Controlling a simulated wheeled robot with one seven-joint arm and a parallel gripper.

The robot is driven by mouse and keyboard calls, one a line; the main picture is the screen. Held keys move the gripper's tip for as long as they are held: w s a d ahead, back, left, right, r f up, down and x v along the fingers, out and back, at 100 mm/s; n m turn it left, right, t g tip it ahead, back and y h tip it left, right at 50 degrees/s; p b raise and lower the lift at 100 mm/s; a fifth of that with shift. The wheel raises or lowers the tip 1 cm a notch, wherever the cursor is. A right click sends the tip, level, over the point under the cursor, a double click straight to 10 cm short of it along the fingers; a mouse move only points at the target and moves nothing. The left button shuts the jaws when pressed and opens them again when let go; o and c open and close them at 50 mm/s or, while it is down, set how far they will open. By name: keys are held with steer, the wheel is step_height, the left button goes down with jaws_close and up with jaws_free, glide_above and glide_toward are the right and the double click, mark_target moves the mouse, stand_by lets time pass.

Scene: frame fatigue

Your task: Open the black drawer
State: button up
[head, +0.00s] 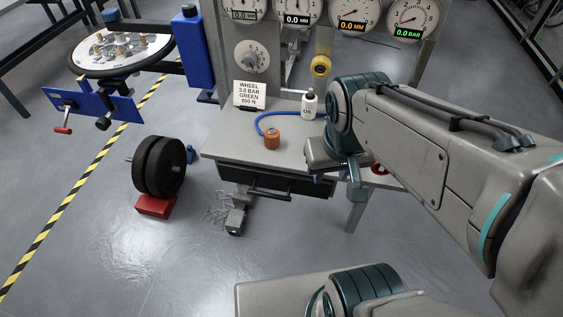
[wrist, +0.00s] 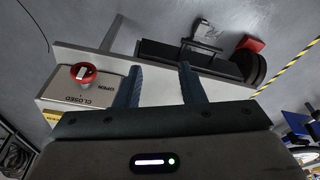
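The black drawer (head: 230,171) sits under the front edge of the grey workbench, with its bar handle (head: 270,192) across the front. No open gap shows, so it looks shut. In the wrist view the drawer front (wrist: 165,53) and its handle (wrist: 205,38) lie beyond the fingers, toward the upper right. My gripper (head: 357,186) is by the right end of the drawer, near the bench's front edge, apart from the handle. In the wrist view my gripper (wrist: 160,67) has its two fingers spread with nothing between them. The head view partly hides the fingers.
The workbench top (head: 235,140) holds an orange weight (head: 271,138), a white bottle (head: 309,105) and a sign (head: 249,95). A red knob (wrist: 83,71) is beside the fingers. Black discs (head: 160,165) on a red block stand left.

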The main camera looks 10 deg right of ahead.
step_height(320, 180, down, 10)
steer(key=a+n+g+h+b, duration=0.2)
steer(key=a+g+h+b, duration=0.1)
steer(key=g+h+b, duration=0.1)
steer(key=n+t+h+b, duration=0.7)
steer(key=t+h+b, duration=0.15)
steer(key=t, duration=0.65)
glide_toward(269, 194)
steer(key=shift+y, duration=0.25)
steer(key=x, duration=1)
steer(key=shift+f, duration=0.25)
jaws_close()
